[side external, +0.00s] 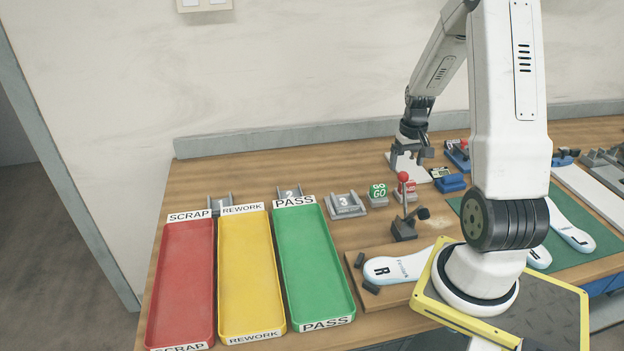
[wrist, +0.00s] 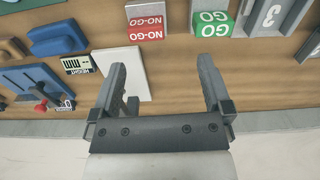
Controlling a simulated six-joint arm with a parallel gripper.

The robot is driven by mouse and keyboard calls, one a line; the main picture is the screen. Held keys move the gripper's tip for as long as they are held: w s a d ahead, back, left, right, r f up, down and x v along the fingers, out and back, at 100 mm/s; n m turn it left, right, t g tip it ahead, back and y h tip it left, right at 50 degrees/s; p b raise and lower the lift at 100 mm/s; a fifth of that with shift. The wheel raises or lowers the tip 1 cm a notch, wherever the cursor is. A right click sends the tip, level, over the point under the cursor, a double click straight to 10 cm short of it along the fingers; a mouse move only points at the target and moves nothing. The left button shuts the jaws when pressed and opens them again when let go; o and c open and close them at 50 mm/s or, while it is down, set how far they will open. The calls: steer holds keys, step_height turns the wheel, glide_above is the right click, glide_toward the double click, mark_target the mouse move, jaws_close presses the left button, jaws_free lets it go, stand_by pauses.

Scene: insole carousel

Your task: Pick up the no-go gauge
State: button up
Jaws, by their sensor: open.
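The no-go gauge (wrist: 145,20) is a small grey block with a red face marked NO-GO. It lies at the top of the wrist view, beyond my fingertips and between their lines. In the side view the no-go gauge (side external: 411,190) sits on the bench behind the red-knobbed lever, which partly covers it. My gripper (wrist: 162,75) is open and empty, with its fingers apart and not touching the gauge. In the side view my gripper (side external: 412,158) hangs over the back of the bench near a white plate.
The green GO gauge (wrist: 213,22) stands close to the right of the no-go gauge. A white plate (wrist: 120,72) and a height display (wrist: 78,65) lie to the left. A lever with a red knob (side external: 403,177) rises in front. Red, yellow and green trays (side external: 314,270) fill the bench's left.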

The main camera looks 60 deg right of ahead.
mark_target(408, 182)
steer(key=shift+s+d+f, duration=0.15)
steer(key=shift+s+d, duration=0.55)
steer(key=shift+d, duration=0.05)
steer(key=shift+f, duration=0.15)
steer(key=shift+w+f, duration=0.1)
steer(key=shift+f, duration=1.1)
steer(key=shift+w+f, duration=0.1)
steer(key=shift+f, duration=2.45)
jaws_close()
